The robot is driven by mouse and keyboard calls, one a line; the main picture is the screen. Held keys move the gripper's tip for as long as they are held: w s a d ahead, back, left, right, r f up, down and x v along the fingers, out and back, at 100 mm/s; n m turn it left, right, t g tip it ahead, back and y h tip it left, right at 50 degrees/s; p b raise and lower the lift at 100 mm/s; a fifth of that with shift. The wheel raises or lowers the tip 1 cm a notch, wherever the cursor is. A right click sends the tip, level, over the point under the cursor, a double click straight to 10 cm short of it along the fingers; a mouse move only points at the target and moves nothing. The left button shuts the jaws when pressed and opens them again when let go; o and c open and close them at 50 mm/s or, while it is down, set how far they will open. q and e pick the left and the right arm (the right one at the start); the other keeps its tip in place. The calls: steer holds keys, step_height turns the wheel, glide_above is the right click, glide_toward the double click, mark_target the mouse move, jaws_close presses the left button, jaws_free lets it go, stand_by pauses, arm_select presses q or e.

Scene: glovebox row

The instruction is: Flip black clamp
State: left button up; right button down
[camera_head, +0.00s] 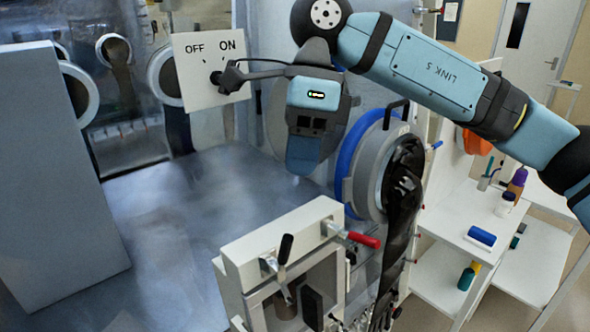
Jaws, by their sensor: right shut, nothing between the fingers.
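The black-handled clamp (285,249) is on the front upper part of a light grey box (240,249) at the bottom centre. Its handle points up and leans slightly right. A red-handled clamp (362,239) is at the box's right side, its handle lying nearly level and pointing right. My right gripper (219,78) is shut and empty, well above and behind the black clamp. Its tips are at the knob of the OFF/ON switch panel (197,88); I cannot tell whether they touch it. My left gripper is not in view.
A round port (357,165) with a blue ring and black glove stands right of the box. A large grey panel (50,180) stands at left. The grey floor left of the box is clear.

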mark_target(283, 253)
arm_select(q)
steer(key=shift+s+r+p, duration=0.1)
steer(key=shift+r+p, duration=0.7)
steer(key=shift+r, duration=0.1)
arm_select(e)
steer(key=x, duration=0.9)
steer(key=shift+s, duration=0.15)
arm_select(q)
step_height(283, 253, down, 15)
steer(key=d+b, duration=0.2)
steer(key=b, duration=1.9)
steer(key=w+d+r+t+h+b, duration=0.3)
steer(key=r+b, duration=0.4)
steer(key=b, duration=0.3)
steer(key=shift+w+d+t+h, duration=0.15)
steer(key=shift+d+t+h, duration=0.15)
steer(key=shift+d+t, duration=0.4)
arm_select(e)
steer(key=s+d+f+n+t+y, duration=0.2)
steer(key=s+d+f+t+y, duration=0.1)
steer(key=s+t+y, duration=0.2)
steer(key=shift+d+f+t+y, duration=0.2)
steer(key=shift+d+t+y, duration=0.2)
steer(key=shift+t+y, duration=1.2)
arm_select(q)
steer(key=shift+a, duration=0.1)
arm_select(e)
steer(key=shift+t+h, duration=0.5)
